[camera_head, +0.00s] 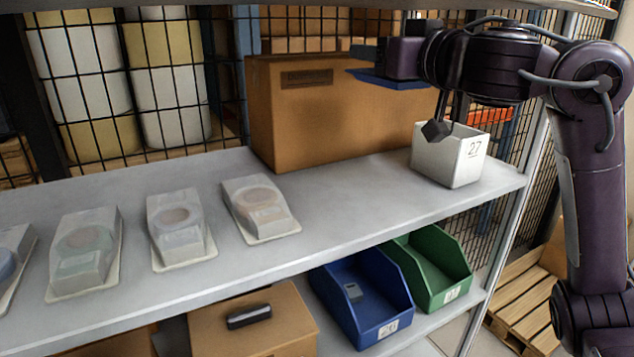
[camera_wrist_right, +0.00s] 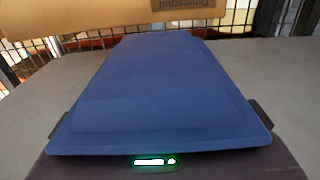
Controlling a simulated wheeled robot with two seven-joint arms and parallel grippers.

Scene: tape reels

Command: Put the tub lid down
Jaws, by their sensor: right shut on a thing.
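The blue tub lid (camera_head: 388,80) is a flat panel held above the shelf, in front of the large cardboard box. My right gripper (camera_head: 366,56) is shut on it. In the right wrist view the lid (camera_wrist_right: 160,95) fills the middle, with a finger edge of the gripper (camera_wrist_right: 157,127) at each side. A white tub (camera_head: 449,165) marked 27 stands upright on the shelf at the right, below my right wrist. Its top looks open, and a dark angular piece hangs over it, partly hiding the opening. My left gripper is not in view.
The large cardboard box (camera_head: 335,115) stands at the back of the grey shelf (camera_head: 330,205). Several clear-covered packs, including one nearest the middle (camera_head: 262,208), lie at left. Blue (camera_head: 360,305) and green (camera_head: 435,268) bins sit below. The shelf's middle front is clear.

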